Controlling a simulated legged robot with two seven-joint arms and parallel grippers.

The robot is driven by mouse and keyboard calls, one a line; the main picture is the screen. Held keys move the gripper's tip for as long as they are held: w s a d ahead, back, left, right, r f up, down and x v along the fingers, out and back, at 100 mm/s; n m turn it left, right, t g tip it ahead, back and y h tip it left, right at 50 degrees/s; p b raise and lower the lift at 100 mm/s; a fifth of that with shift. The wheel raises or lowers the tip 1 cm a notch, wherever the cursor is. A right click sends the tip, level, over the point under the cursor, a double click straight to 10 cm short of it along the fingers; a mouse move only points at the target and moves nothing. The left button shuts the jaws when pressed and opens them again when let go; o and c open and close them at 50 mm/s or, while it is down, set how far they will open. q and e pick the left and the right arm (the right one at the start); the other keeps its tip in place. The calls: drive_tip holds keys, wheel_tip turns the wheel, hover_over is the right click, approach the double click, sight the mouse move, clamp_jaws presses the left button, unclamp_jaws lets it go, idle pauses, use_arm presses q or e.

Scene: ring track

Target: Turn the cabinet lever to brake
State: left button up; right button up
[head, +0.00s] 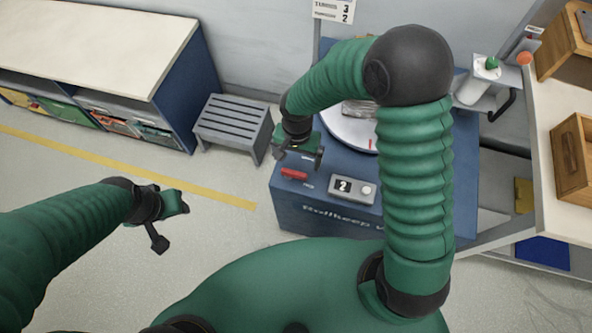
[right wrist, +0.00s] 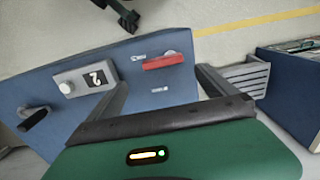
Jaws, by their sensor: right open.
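The blue cabinet (head: 330,217) stands in front of me. A red lever (head: 294,173) lies on its top near the left corner, and it also shows in the right wrist view (right wrist: 163,62). Small white labels sit beside the lever, too small to read. My right gripper (head: 300,158) is open, just behind and above the red lever. In the right wrist view its two dark fingers (right wrist: 165,78) are spread, with the lever beyond them and nothing between. My left gripper (head: 171,224) is open and empty over the floor at the left.
A counter box showing 2 (head: 347,189) sits right of the lever. A black handle (right wrist: 34,119) is on the cabinet top in the right wrist view. My right arm hides part of a white round plate (head: 345,133). A grey slatted stool (head: 232,124) stands left; floor there is free.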

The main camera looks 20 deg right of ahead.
sight(294, 172)
drive_tip(key=f, duration=0.2)
drive_tip(key=a+f+b, duration=0.1)
drive_tip(key=f, duration=0.4)
drive_tip(key=shift+s+a, duration=0.1)
drive_tip(key=shift+a, duration=0.25)
drive_tip(key=shift+d+f, duration=0.1)
drive_tip(key=shift+f, duration=0.2)
drive_tip(key=shift+d+f, duration=0.15)
drive_tip(key=shift+d, duration=0.35)
drive_tip(key=shift+c, duration=1)
drive_tip(key=shift+a, duration=0.35)
drive_tip(key=c, duration=1.2)
use_arm(q)
drive_tip(key=shift+a+f, duration=0.25)
drive_tip(key=shift+f, duration=0.25)
drive_tip(key=shift+a+f, duration=0.25)
drive_tip(key=shift+f, duration=0.2)
use_arm(e)
drive_tip(key=shift+d, duration=0.15)
